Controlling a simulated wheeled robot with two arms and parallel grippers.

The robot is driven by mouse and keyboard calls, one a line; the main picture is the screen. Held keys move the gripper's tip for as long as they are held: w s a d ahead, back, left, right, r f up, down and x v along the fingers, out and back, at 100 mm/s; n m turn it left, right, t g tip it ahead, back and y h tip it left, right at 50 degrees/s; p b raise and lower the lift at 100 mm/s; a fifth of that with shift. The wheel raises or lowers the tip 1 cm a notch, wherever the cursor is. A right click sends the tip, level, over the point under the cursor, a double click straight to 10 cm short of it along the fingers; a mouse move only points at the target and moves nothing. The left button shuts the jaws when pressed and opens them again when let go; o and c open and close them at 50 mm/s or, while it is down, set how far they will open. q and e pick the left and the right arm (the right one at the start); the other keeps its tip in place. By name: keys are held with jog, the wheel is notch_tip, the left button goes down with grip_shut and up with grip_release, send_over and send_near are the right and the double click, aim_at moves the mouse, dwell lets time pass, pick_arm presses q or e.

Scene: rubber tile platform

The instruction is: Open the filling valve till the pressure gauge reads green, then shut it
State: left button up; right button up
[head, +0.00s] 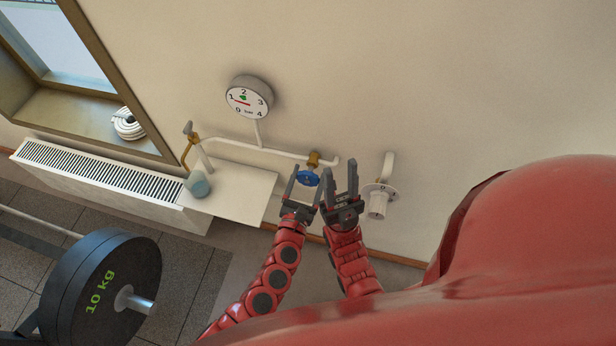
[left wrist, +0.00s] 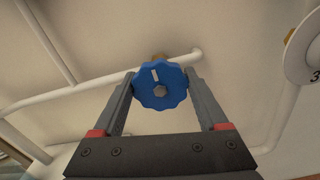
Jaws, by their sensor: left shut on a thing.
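The blue valve handwheel (head: 307,178) sits on a brass valve body (head: 314,158) on the white wall pipe. My left gripper (head: 304,184) is shut on the wheel, one finger on each side. In the left wrist view the wheel (left wrist: 161,91) lies between the fingertips, its white mark pointing up and slightly left. The round pressure gauge (head: 248,98) hangs on the wall above the pipe. Its red needle lies near 1, and a green mark shows near 2. My right gripper (head: 344,178) is open and empty, just right of the left one.
A white numbered knob (head: 378,201) stands right of my grippers. A shelf (head: 243,188) with a blue-grey cylinder (head: 197,184), a brass lever tap (head: 188,138) and a radiator (head: 95,177) are left. A weight plate (head: 100,285) stands lower left. The upper-right wall is bare.

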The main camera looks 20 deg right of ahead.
pick_arm(q)
jog(key=n+b, duration=0.3)
jog(key=n, duration=0.2)
jog(key=shift+n, duration=0.4)
jog(key=n+b, duration=0.1)
jog(key=n, duration=0.2)
jog(key=n+b, duration=0.2)
jog(key=n, duration=0.1)
jog(key=shift+w+a+f+n, duration=0.1)
jog(key=shift+a+n, duration=0.05)
jog(key=shift+n, duration=0.15)
jog(key=n+b, duration=0.1)
jog(key=n, duration=0.1)
jog(key=shift+n, duration=0.3)
jog(key=n+b, duration=0.1)
jog(key=n, duration=0.2)
jog(key=shift+n, duration=0.3)
jog(key=n+b, duration=0.1)
jog(key=n, duration=0.3)
jog(key=shift+n, duration=0.4)
jog(key=shift+f, duration=0.1)
